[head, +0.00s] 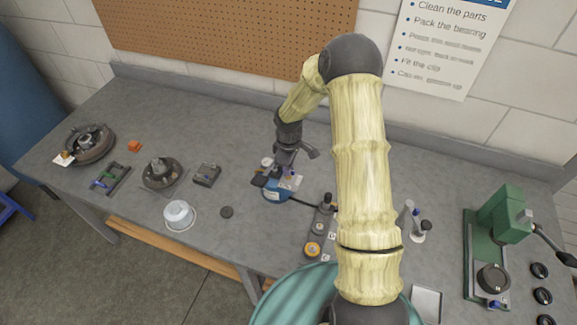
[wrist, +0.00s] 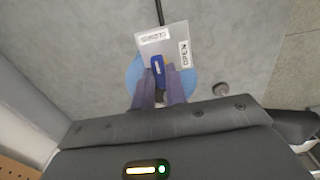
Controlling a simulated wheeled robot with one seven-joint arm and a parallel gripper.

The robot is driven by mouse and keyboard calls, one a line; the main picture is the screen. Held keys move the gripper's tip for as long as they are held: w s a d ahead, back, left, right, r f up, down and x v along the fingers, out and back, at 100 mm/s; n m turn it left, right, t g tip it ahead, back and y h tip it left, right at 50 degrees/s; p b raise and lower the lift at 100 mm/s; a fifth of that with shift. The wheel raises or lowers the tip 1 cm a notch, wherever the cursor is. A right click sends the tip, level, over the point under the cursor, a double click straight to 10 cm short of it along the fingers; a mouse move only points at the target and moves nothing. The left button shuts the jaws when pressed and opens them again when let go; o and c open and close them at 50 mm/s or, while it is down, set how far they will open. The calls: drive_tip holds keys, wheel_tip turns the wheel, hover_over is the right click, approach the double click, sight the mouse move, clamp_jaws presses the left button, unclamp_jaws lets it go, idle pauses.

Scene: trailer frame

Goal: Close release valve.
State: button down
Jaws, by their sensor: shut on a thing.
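A blue, round-bodied unit (head: 274,195) stands on the grey bench in the head view, left of my forearm. In the wrist view its blue body (wrist: 133,75) shows beneath a light grey plate (wrist: 178,40) with two printed labels. My gripper (head: 281,176) points down over this unit. In the wrist view my gripper (wrist: 159,80) has its two purple-grey fingers closed on a narrow blue handle (wrist: 158,66) with a pale mark, in front of the plate. I take this handle for the release valve. How far it is turned cannot be told.
A black hose (head: 302,202) runs from the unit toward a block with an orange-ringed part (head: 312,249). A white pot (head: 179,214), a dark puck (head: 226,212) and a hub (head: 162,172) lie left. A green press (head: 492,245) stands right.

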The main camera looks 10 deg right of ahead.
drive_tip(key=shift+w, duration=0.1)
idle(0.3)
drive_tip(key=c, duration=1.4)
unclamp_jaws()
drive_tip(key=shift+c, duration=0.2)
wheel_tip(320, 180, up, 17)
drive_tip(key=b, duration=0.3)
drive_tip(key=shift+r+b, duration=0.2)
drive_tip(key=shift+b, duration=0.1)
drive_tip(key=shift+a, duration=0.1)
